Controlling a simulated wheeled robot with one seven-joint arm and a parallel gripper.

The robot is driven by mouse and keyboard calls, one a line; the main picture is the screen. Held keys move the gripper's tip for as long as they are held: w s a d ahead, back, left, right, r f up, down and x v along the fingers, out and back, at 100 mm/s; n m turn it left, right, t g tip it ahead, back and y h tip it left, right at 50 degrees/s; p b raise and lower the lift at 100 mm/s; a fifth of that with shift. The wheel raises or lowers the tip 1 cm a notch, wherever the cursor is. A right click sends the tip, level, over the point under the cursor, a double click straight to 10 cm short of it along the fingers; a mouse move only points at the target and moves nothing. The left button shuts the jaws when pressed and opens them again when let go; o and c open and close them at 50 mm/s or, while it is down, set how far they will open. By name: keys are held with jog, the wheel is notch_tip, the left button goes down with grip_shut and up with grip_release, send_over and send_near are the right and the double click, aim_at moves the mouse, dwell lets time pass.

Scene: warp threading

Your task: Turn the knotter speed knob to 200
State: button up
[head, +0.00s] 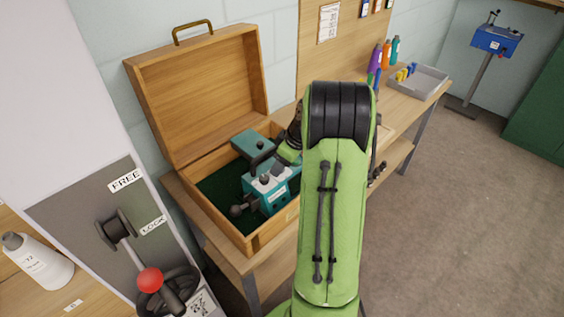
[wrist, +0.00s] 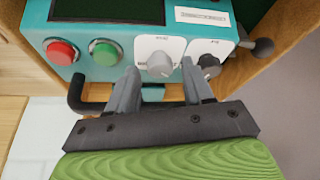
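The teal knotter (head: 268,192) sits in an open wooden case in the head view; its front panel (wrist: 122,28) fills the top of the wrist view. A grey knob (wrist: 160,64) is on a white dial plate, and a darker knob (wrist: 209,64) is on a second plate to its right. The labels are too small to read, so I cannot tell which sets speed or its value. My gripper (wrist: 160,76) is open, its fingertips on either side of the grey knob. I cannot tell whether they touch it.
A red button (wrist: 61,52) and a green button (wrist: 104,52) are left of the knobs. A dark handle (wrist: 77,96) juts out below them. A ball-ended lever (wrist: 262,47) is at the right. The wooden case (head: 205,95) surrounds the knotter, its lid raised.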

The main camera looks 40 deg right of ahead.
jog(key=p+v, duration=0.4)
jog(key=v, duration=1.1)
jog(key=shift+r, duration=0.35)
